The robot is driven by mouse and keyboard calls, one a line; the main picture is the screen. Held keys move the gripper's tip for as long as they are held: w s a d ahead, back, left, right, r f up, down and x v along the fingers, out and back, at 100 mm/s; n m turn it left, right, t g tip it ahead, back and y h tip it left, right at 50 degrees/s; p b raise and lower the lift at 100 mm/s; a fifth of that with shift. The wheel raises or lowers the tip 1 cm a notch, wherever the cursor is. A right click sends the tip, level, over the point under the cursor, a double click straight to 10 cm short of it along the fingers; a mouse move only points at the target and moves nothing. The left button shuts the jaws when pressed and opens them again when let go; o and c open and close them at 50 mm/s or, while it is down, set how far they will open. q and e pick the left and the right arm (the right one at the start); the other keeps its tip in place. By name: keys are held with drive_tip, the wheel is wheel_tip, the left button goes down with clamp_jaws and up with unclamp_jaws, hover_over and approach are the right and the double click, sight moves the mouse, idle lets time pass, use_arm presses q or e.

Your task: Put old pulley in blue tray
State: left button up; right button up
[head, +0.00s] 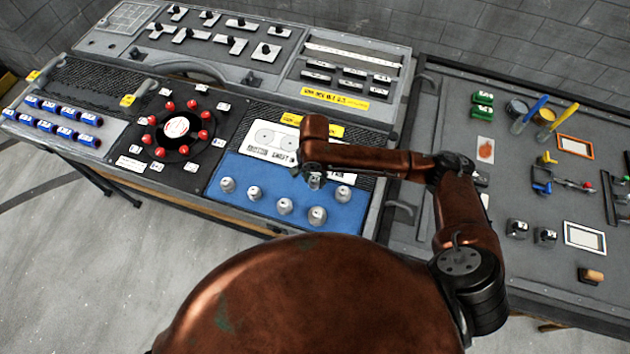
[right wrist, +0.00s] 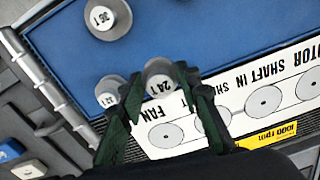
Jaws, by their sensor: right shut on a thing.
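My right gripper (head: 315,177) reaches down over the blue panel (head: 240,170) on the left bench. In the right wrist view its two fingers are closed on the sides of a grey round pulley marked 24 T (right wrist: 159,76). In the head view the arm and gripper mostly hide this pulley. It is at the edge of the blue area beside a white printed card (right wrist: 190,125); I cannot tell whether it is lifted. Another pulley, marked 36 T (right wrist: 108,16), stands nearby. A smaller one (right wrist: 107,97) is beside the left finger. My left gripper is not in view.
Several other grey pulleys stand on the blue panel, one at its left (head: 227,185). A black dial panel with red knobs (head: 177,128) lies to the left. The right bench (head: 450,100) holds tools, pots and frames. A switch console (head: 235,40) stands behind.

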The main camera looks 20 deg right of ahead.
sight(316, 177)
drive_tip(key=shift+w+d+f, duration=0.25)
drive_tip(key=shift+w+f, duration=0.2)
drive_tip(key=shift+f, duration=0.15)
drive_tip(key=shift+w+d+f, duration=0.25)
drive_tip(key=shift+w+f, duration=0.2)
drive_tip(key=shift+f, duration=0.15)
drive_tip(key=shift+w+f, duration=0.1)
drive_tip(key=shift+f, duration=1.5)
drive_tip(key=shift+f, duration=0.1)
drive_tip(key=o, duration=1.2)
wheel_tip(316, 177, up, 12)
drive_tip(key=shift+r, duration=0.1)
